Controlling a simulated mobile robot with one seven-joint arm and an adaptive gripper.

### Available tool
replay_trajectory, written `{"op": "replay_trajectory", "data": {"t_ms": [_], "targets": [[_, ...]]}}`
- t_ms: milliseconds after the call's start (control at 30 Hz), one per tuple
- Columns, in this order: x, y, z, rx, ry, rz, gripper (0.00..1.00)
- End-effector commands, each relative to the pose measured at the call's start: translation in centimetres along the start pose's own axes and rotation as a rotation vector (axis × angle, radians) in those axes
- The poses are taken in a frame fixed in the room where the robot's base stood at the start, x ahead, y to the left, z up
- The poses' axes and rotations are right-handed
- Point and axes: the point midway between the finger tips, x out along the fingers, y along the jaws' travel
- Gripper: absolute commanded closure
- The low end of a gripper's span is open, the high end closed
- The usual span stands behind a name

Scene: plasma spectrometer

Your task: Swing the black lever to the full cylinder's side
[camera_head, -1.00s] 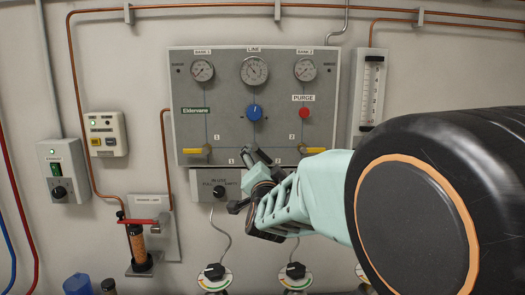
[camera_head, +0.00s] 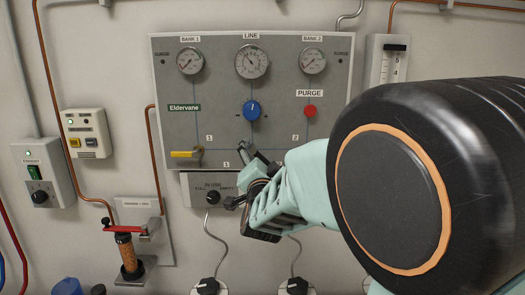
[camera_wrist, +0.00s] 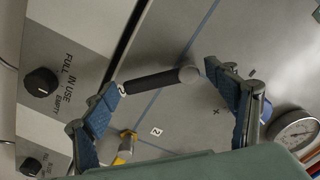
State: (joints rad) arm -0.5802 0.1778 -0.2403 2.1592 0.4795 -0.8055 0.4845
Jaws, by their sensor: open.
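The black lever (camera_wrist: 150,83) lies on the grey panel (camera_wrist: 250,30) in the wrist view, a dark rod with a grey round end. Its other end is close to a small label 2. My gripper (camera_wrist: 160,80) is open, with one blue-padded finger beyond each end of the lever. I cannot tell whether either finger touches it. In the head view my gripper (camera_head: 245,178) is at the panel's lower edge, and it and my arm hide most or all of the lever. An IN USE plate with FULL and EMPTY marks and a black knob (camera_head: 212,196) sits just below.
The blue knob (camera_head: 252,110) and red purge button (camera_head: 310,111) are above my gripper. A yellow valve handle (camera_head: 184,154) is to its left; another (camera_wrist: 125,150) shows in the wrist view. Cylinder-top dials (camera_head: 208,287) stand below.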

Motion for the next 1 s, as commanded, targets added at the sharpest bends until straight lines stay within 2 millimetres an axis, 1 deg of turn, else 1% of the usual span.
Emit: {"op": "replay_trajectory", "data": {"t_ms": [467,1000], "targets": [[-0.18,-0.08,0.08,0.000,0.001,0.000,0.21],[-0.17,-0.03,0.06,0.000,0.001,0.001,0.79]]}}
